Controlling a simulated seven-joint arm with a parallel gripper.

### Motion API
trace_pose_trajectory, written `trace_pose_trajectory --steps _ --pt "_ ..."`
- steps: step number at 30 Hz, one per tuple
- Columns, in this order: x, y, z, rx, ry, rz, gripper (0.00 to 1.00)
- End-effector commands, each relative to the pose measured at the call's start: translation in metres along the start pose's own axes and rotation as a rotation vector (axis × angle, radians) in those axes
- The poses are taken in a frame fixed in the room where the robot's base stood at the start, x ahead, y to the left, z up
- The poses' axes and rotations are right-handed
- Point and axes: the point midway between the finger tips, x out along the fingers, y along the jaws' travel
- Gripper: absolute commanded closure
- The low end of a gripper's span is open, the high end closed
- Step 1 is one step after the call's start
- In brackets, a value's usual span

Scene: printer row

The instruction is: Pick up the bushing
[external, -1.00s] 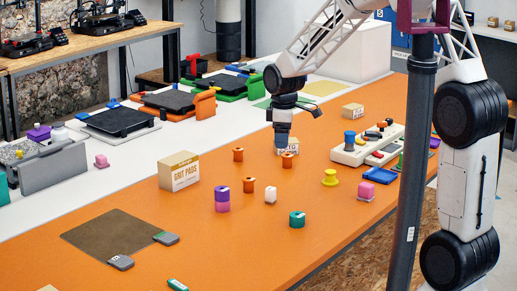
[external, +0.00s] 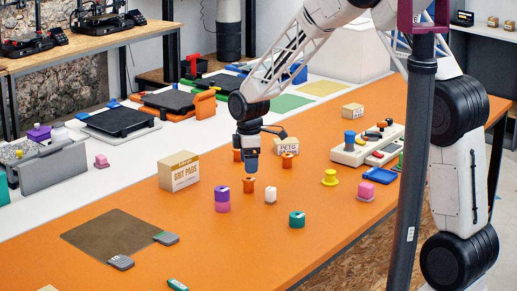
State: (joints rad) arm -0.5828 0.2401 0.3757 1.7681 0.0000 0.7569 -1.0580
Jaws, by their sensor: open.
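Several small orange flanged cylinders that look like bushings stand on the orange table. One bushing (external: 249,187) is right below my gripper (external: 250,171). A third orange piece (external: 288,160) is farther right, by a small box. A fourth orange piece (external: 237,155) is partly hidden behind my gripper. My gripper points down and is open. Its fingertips are small here, and I cannot tell whether they are level with the bushing's top or above it.
A purple piece (external: 222,193) on a pink one stands to the left, with a teal piece (external: 297,219) and a yellow spool (external: 330,177) to the right. The GRIT PADS box (external: 179,171) is farther left. A dark post (external: 411,150) stands in front.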

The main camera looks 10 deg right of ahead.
Motion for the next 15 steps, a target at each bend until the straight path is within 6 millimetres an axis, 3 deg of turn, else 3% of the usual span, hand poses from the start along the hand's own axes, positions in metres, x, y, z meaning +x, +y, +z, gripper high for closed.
trace_pose_trajectory --steps 7,15 --pt "0.019 0.000 0.000 0.000 -0.001 -0.002 0.27" --pt "0.023 0.000 0.000 0.000 0.000 0.000 0.27"
